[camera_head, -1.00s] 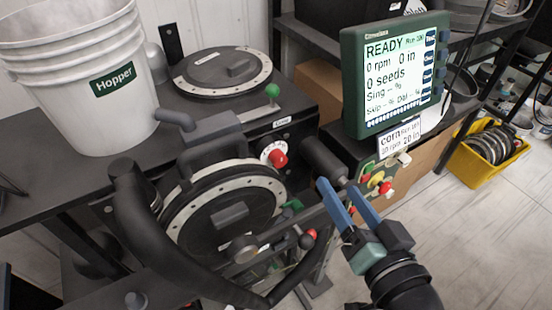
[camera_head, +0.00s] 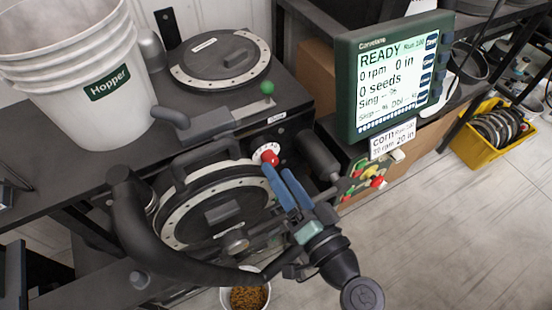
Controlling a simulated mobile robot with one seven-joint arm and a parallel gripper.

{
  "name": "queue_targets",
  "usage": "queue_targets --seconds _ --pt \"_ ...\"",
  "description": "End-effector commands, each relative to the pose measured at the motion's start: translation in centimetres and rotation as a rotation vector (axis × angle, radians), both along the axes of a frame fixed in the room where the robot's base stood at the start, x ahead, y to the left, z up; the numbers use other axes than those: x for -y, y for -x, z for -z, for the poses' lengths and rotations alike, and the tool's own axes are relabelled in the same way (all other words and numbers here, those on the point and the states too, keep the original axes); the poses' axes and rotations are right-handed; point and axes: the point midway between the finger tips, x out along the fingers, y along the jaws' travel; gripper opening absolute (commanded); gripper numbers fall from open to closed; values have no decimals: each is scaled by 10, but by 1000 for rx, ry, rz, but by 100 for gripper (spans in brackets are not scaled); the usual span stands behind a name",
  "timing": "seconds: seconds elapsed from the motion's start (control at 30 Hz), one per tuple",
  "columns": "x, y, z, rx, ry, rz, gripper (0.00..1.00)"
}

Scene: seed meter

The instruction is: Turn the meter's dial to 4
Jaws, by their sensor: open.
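The meter's dial is a red knob (camera_head: 270,157) on a white round scale (camera_head: 264,151), on the dark front face of the meter (camera_head: 290,130). The scale's numbers are too small to read. My gripper (camera_head: 276,171) has two blue fingers, open, with their tips just below and right of the red knob in the picture. The tips lie very near the knob; I cannot tell whether they touch it. Nothing shows between the fingers.
A monitor (camera_head: 392,75) reading READY stands right of the meter, above a panel with coloured buttons (camera_head: 368,178). A green-knobbed lever (camera_head: 267,88) rises above the dial.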

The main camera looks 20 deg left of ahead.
Motion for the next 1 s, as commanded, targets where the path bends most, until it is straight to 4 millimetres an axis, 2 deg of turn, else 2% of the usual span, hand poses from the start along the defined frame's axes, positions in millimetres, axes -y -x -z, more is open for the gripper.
queue_targets --seconds 0.2,0.53,0.57,0.9,1.0 --pt "-18 -14 -1 0 0 0 64" --pt "-20 -16 0 0 0 0 64" --pt "-20 -16 0 0 0 0 61" --pt "-20 -16 0 0 0 1 0" --pt "-20 -16 0 0 0 1 0"
